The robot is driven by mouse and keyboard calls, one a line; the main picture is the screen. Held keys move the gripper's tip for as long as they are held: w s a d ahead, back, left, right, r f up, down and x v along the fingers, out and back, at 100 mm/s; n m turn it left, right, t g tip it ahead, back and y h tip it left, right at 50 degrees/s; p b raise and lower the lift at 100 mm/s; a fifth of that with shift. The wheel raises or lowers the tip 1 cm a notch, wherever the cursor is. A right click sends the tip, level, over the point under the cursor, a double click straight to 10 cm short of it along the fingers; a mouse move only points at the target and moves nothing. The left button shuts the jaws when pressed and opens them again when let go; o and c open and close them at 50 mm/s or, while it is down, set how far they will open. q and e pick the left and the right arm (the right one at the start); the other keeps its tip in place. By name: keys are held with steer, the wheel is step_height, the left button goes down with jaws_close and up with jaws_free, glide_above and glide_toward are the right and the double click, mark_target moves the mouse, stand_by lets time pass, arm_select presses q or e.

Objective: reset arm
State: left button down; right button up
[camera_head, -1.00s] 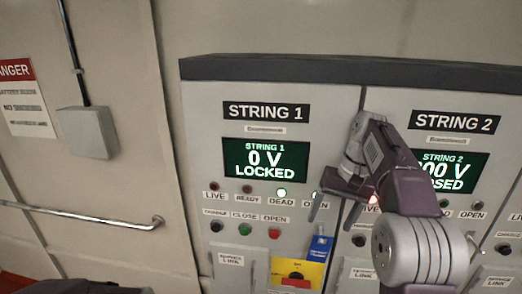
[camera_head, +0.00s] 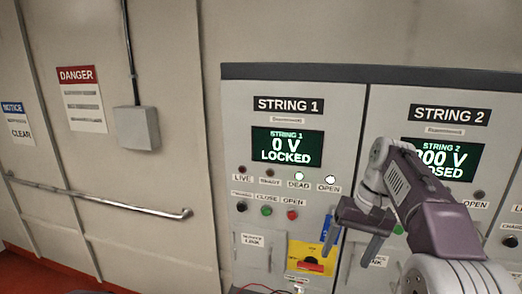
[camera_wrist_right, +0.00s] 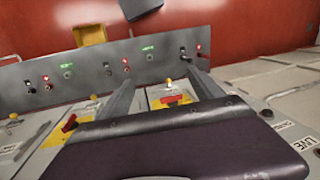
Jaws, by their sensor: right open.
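My right gripper (camera_head: 350,246) hangs in front of the panel between the two string cabinets, low and right of the STRING 1 lamps. Its two fingers are apart and nothing shows between them. In the right wrist view its fingers (camera_wrist_right: 160,84) also stand apart, with a yellow plate and red handle seen beyond the gap. My right arm comes in from the lower right and covers part of the STRING 2 cabinet (camera_head: 450,90). My left gripper is not in view.
The STRING 1 display (camera_head: 287,147) reads 0 V LOCKED. Below is a yellow switch plate (camera_head: 311,257) with a red handle and a blue tag (camera_head: 330,232). A handrail (camera_head: 110,200) and a grey box (camera_head: 136,128) are on the left wall.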

steer(key=s+f+b, duration=0.3)
steer(key=s+f, duration=0.2)
steer(key=f, duration=0.6)
steer(key=s+a+f+n+h+b, duration=0.1)
steer(key=s+f+b, duration=0.2)
steer(key=f, duration=0.8)
steer(key=s+a+f+t+h+b, duration=0.1)
steer(key=s+f+b, duration=0.2)
steer(key=f, duration=0.9)
steer(key=s, duration=0.3)
steer(key=shift+s+n, duration=0.3)
steer(key=shift+n, duration=0.1)
steer(key=shift+s, duration=0.1)
